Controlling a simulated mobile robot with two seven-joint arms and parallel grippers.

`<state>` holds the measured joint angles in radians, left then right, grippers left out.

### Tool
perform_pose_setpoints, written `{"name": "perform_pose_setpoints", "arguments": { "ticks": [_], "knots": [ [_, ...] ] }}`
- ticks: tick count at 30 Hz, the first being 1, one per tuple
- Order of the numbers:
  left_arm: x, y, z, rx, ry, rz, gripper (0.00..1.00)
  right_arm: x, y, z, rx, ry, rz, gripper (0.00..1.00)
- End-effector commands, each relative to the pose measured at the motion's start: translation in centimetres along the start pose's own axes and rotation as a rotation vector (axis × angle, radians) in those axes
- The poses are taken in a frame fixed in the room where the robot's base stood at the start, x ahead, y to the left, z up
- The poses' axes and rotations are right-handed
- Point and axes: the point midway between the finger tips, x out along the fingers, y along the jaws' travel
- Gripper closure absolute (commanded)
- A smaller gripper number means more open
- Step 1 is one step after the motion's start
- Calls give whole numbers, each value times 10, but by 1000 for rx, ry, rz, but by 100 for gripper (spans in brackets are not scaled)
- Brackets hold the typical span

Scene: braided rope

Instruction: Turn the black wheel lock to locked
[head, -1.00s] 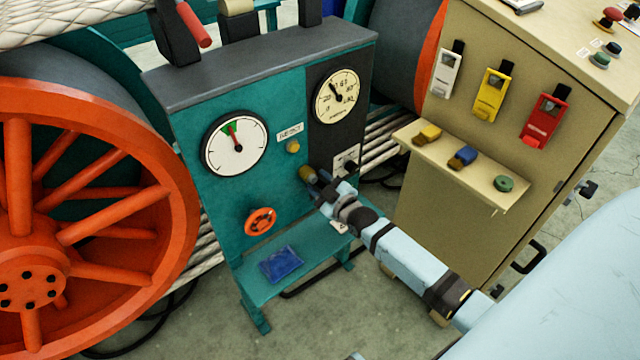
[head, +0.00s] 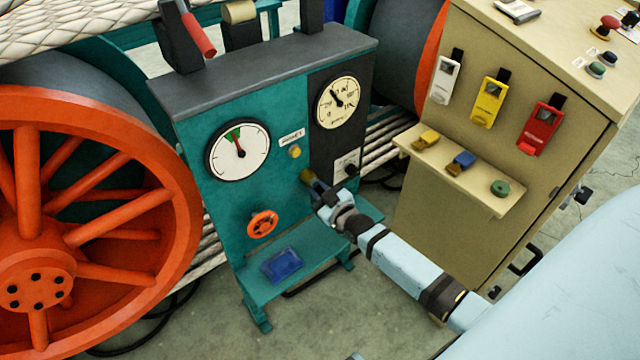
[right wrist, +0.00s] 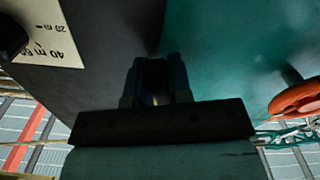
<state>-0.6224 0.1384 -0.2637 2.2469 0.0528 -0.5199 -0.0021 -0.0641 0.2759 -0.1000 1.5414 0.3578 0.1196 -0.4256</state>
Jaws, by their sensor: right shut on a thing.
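My right gripper (head: 314,186) reaches the front of the teal and black control stand (head: 190,112). I cannot tell which part is the wheel lock. My left gripper is out of view.
A big orange wheel (head: 100,235) stands left. A beige cabinet (head: 450,225) with a small shelf (head: 480,194) stands right.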

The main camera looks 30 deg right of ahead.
Motion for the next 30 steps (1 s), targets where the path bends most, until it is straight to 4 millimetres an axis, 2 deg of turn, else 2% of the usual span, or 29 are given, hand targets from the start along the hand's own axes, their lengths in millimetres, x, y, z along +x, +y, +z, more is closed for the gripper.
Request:
{"name": "perform_pose_setpoints", "arguments": {
  "ticks": [1, 9, 21, 30],
  "knots": [
    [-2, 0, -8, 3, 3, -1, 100, 0, -1, -4, 46, 0, -1, 100],
    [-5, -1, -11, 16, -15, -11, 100, 0, -12, -5, 302, 0, 0, 100],
    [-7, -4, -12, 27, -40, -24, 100, 0, -26, -12, 668, -1, -1, 100],
    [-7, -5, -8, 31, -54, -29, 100, 0, -32, -16, 862, 0, 0, 100]
  ]
}}
